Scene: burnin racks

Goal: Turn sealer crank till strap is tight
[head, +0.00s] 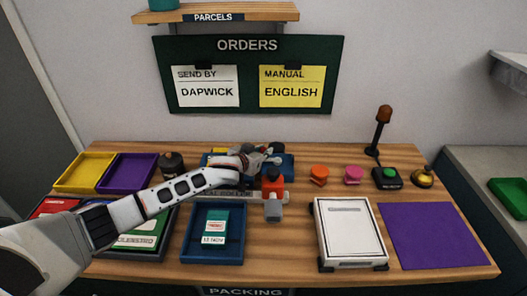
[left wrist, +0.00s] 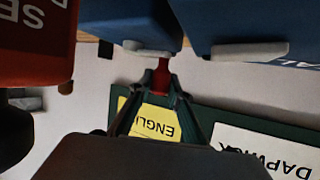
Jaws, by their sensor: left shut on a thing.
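The sealer stands at the middle back of the table, with a blue body (head: 287,172) and a red-orange block (head: 272,186) in front. My left arm reaches across from the left, and its gripper (head: 272,154) is at the sealer, partly covering it. In the left wrist view, the gripper's fingertips (left wrist: 163,95) are closed around a small red crank grip (left wrist: 161,74). Blue parts (left wrist: 240,25) and a red lettered block (left wrist: 38,40) are close by. The strap cannot be made out. My right gripper is not in view.
A blue tray (head: 188,252) with a green and white box stands in front of the sealer. A white case (head: 348,232) and purple mat (head: 437,234) lie to the right. Orange (head: 319,174) and pink (head: 353,174) items, a green button (head: 388,173) and a bell (head: 423,178) stand behind them.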

